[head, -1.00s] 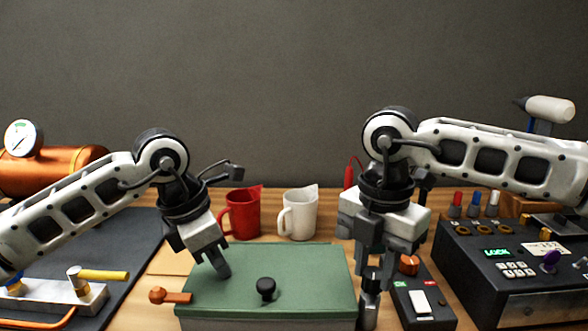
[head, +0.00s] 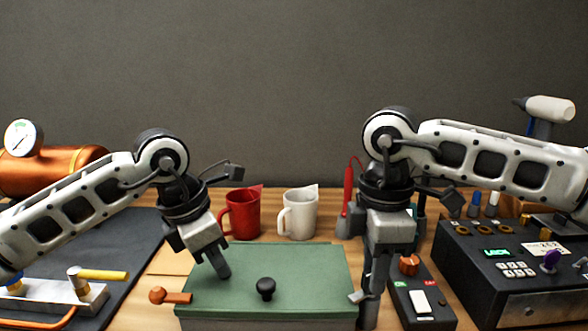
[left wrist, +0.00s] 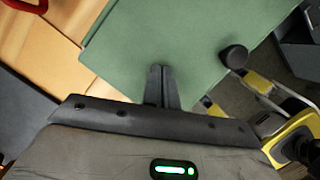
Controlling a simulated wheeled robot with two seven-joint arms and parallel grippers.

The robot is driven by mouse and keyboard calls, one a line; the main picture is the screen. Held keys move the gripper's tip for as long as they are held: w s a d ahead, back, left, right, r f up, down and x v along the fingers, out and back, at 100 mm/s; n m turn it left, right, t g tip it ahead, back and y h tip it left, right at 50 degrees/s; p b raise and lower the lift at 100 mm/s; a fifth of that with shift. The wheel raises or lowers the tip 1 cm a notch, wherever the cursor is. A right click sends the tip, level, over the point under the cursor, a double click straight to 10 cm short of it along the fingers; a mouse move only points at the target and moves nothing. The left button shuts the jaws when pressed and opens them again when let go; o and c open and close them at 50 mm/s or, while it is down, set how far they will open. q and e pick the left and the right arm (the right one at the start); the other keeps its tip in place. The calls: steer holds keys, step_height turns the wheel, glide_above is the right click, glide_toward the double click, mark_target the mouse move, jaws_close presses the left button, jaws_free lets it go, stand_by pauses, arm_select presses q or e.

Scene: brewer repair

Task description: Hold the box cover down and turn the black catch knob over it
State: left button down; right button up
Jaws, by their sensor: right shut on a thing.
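The box's green cover (head: 300,265) lies flat on the box, with a black round knob (head: 266,288) at its middle. The cover (left wrist: 190,30) and this knob (left wrist: 234,57) also show in the left wrist view. My left gripper (head: 224,274) has its fingers together, tips down on the cover's left part, apparently touching it. My right gripper (head: 369,318) points down at the cover's right edge, shut on the black catch knob, which its fingers hide. A small grey catch piece (head: 359,296) sticks out left of the fingers, at the cover's edge.
An orange-brown catch (head: 170,296) sits at the cover's left edge. A red mug (head: 241,213) and a white mug (head: 299,214) stand behind the box. A switch box (head: 420,300) stands close right of my right gripper, with a black control unit (head: 515,265) beyond.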

steer(key=o, duration=0.8)
steer(key=shift+o, duration=0.2)
steer(key=shift+r, duration=0.15)
steer(key=shift+r, duration=1.5)
steer(key=n, duration=1.2)
steer(key=shift+f, duration=0.1)
